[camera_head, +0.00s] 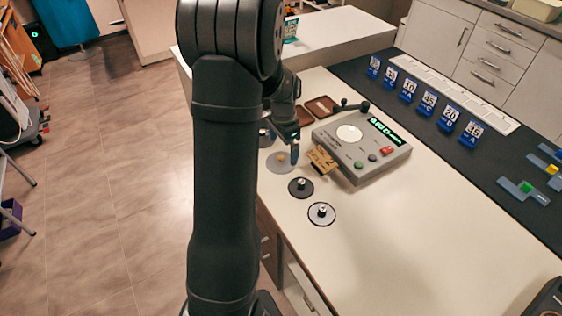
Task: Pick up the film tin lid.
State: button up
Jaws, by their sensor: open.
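Several round flat discs with small knobs lie along the left side of the cream tabletop; I cannot tell for certain which is the film tin lid. One is a grey disc (275,165) with a yellowish knob. A black disc (296,193) with a pale knob lies nearer. A pale disc with a dark rim (315,219) lies nearest. My gripper (288,156) is open, pointing down over or close beside the grey disc. Its fingers partly cover that disc, and I cannot tell whether they touch it. My arm hides much of the left side.
Brown trays (320,106) lie behind. Blue number stands (427,104) line a dark mat. The front tabletop (400,240) is clear.

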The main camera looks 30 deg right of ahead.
aim_at(281, 157)
jog(key=f, duration=0.5)
jog(key=shift+w+a, duration=0.15)
jog(key=shift+a, duration=0.1)
jog(key=shift+c, duration=0.4)
jog(key=c, duration=1.2)
jog(key=shift+o, duration=0.2)
